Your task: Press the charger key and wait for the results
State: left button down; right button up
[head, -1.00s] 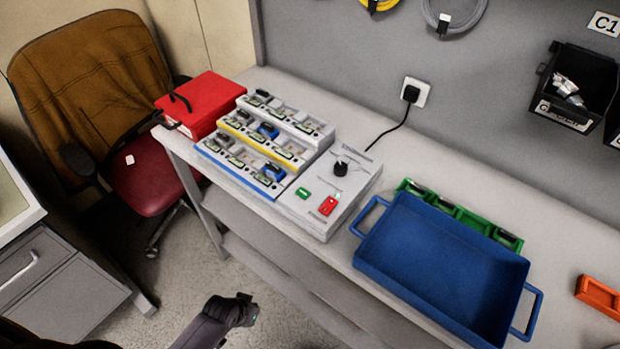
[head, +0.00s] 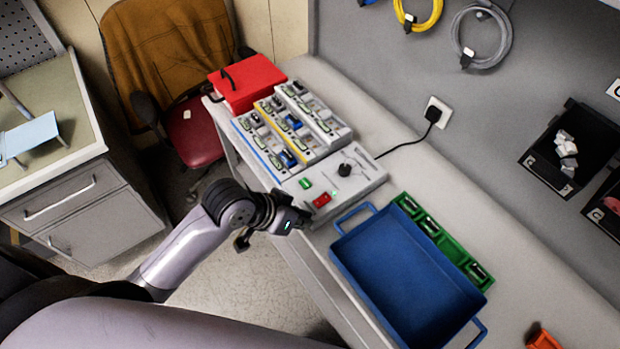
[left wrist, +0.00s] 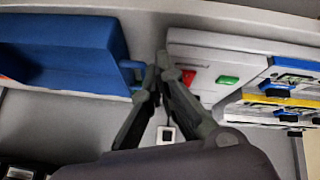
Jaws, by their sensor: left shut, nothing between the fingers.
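The charger (head: 362,184) is a pale grey box on the bench with stepped rows of bays (head: 290,120) holding several small modules. Its panel has a green key (head: 306,183), a red lit switch (head: 322,200) and a black knob (head: 344,169). My left gripper (head: 302,218) is shut and empty at the bench's front edge, just in front of the panel. In the left wrist view its fingertips (left wrist: 161,62) show beside the red switch (left wrist: 188,76), with the green key (left wrist: 228,80) further right. I cannot tell whether they touch the charger. My right gripper is out of view.
A blue tray (head: 345,262) stands right of the charger, with a green holder (head: 447,243) behind it. A red box (head: 262,85) sits at the bench's far left end. A chair (head: 192,130) and a cabinet (head: 110,205) stand left. A cord runs to a wall socket (head: 438,112).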

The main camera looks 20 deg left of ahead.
pick_arm(q)
jog(key=shift+h, duration=0.5)
jog(key=w, duration=0.1)
jog(key=w+r, duration=0.1)
jog(key=w, duration=0.2)
jog(key=shift+w+d+r, duration=0.1)
jog(key=shift+d+r, duration=0.15)
jog(key=shift+r, duration=0.1)
jog(key=w+a+r+n+h, duration=0.1)
jog(key=w+a+r+n, duration=0.1)
jog(key=w+a+r, duration=0.2)
jog(key=w+r, duration=0.3)
jog(key=w, duration=0.1)
jog(key=shift+w+a+h, duration=0.25)
jog(key=shift+w+h, duration=0.05)
jog(key=shift+w, duration=0.1)
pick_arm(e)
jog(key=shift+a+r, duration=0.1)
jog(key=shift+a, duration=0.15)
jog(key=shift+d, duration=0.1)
pick_arm(q)
jog(key=b, duration=0.8)
send_over(303, 180)
notch_tip(303, 180, down, 7)
jog(key=shift+r, duration=0.2)
jog(key=shift+f, duration=1.05)
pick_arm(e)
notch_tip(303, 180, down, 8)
